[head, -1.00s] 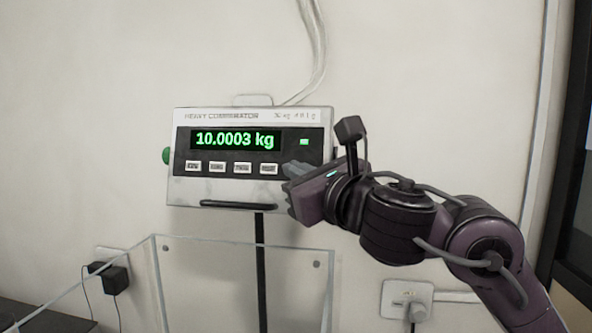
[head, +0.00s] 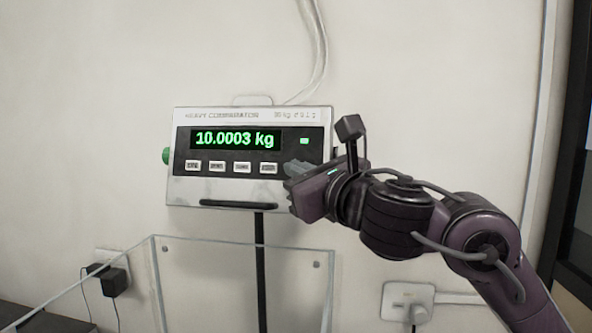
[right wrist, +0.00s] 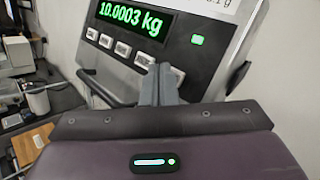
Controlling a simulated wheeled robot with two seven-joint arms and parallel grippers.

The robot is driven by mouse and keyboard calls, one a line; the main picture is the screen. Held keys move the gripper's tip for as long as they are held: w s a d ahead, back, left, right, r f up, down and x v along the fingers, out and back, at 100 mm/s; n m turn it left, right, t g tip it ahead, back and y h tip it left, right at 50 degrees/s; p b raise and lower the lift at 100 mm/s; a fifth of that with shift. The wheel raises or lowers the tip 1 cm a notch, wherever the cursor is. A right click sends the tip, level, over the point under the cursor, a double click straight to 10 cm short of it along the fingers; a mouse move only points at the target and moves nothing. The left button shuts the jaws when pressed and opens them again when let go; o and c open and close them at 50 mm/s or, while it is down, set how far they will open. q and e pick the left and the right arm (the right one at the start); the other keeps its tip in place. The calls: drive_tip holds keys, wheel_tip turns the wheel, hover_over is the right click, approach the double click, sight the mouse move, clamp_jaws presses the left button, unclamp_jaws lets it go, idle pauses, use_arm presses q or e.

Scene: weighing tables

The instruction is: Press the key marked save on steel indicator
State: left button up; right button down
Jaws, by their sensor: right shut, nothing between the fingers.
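The steel indicator (head: 250,118) stands on a black post against the wall, its green display (head: 235,139) reading 10.0003 kg. A row of several pale keys runs below the display, and their labels are too small to read surely. The rightmost key (head: 268,168) is beside my right gripper (head: 288,168), which is shut and empty in front of the panel's lower right. In the right wrist view the closed fingertips (right wrist: 162,70) are close to the rightmost key (right wrist: 173,72) and partly cover it. I cannot tell whether they touch it. My left gripper is not in view.
A clear-walled box (head: 240,275) stands below the indicator, in front of the post. Black plugs (head: 110,278) are at a wall socket on the left, and a white socket (head: 407,302) is at lower right. A green knob (head: 166,155) sticks out from the indicator's left side.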

drive_tip(key=shift+w+d+f, duration=0.1)
drive_tip(key=shift+w, duration=0.2)
idle(0.6)
drive_tip(key=shift+s+r, duration=0.25)
drive_tip(key=shift+s, duration=0.5)
drive_tip(key=shift+s+a, duration=0.1)
drive_tip(key=shift+a, duration=0.1)
drive_tip(key=s+p, duration=0.1)
drive_tip(key=s+r+p, duration=0.1)
drive_tip(key=s, duration=0.1)
drive_tip(key=s+a+p, duration=0.1)
drive_tip(key=shift+s+r, duration=0.15)
drive_tip(key=shift+s, duration=0.1)
